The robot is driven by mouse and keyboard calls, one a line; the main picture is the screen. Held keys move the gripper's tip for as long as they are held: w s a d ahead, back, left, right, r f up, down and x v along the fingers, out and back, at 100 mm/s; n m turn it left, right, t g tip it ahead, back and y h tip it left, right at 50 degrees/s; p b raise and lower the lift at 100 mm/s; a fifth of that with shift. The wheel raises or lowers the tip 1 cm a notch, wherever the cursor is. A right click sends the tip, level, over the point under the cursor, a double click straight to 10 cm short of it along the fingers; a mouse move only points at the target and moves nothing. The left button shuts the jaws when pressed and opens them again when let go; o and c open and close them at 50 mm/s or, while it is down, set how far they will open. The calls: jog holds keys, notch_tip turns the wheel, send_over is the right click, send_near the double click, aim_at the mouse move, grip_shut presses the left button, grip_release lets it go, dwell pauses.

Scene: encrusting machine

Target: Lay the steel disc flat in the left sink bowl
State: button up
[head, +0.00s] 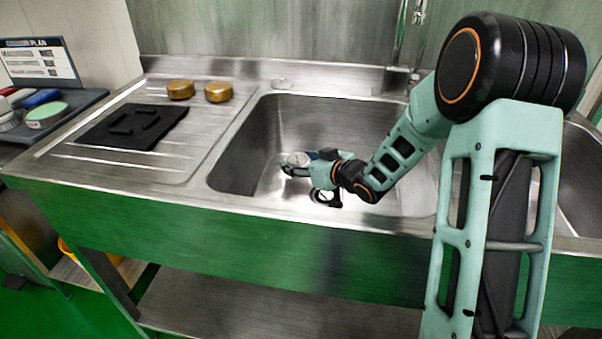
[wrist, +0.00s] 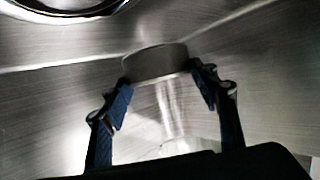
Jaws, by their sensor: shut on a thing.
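The steel disc (wrist: 155,63) is gripped at its sides between the two fingertips of my gripper (wrist: 160,82) in the wrist view. In the head view the disc (head: 299,158) shows as a small bright round piece at the end of my gripper (head: 297,168). My gripper is inside the left sink bowl (head: 238,157), low near its middle. I cannot tell whether the disc touches the bowl floor. The round dark drain (wrist: 65,8) shows at the top left of the wrist view.
A ribbed drainboard (head: 185,140) lies left of the bowl, with a black mat (head: 132,126) and two brass pieces, one left (head: 180,89) and one right (head: 218,92). A faucet (head: 399,75) stands behind. My arm crosses the bowl's right side. A second bowl (head: 580,178) is at the right.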

jog(key=shift+f, duration=1.15)
jog(key=shift+f+b, duration=0.25)
jog(key=shift+b, duration=0.15)
jog(key=o, duration=1.5)
jog(key=shift+r, duration=0.1)
jog(key=shift+s+d+r+p, duration=0.1)
jog(key=shift+r+p, duration=0.1)
jog(key=shift+p, duration=0.1)
jog(key=p+v, duration=0.2)
jog(key=v, duration=0.5)
jog(key=shift+s, duration=0.1)
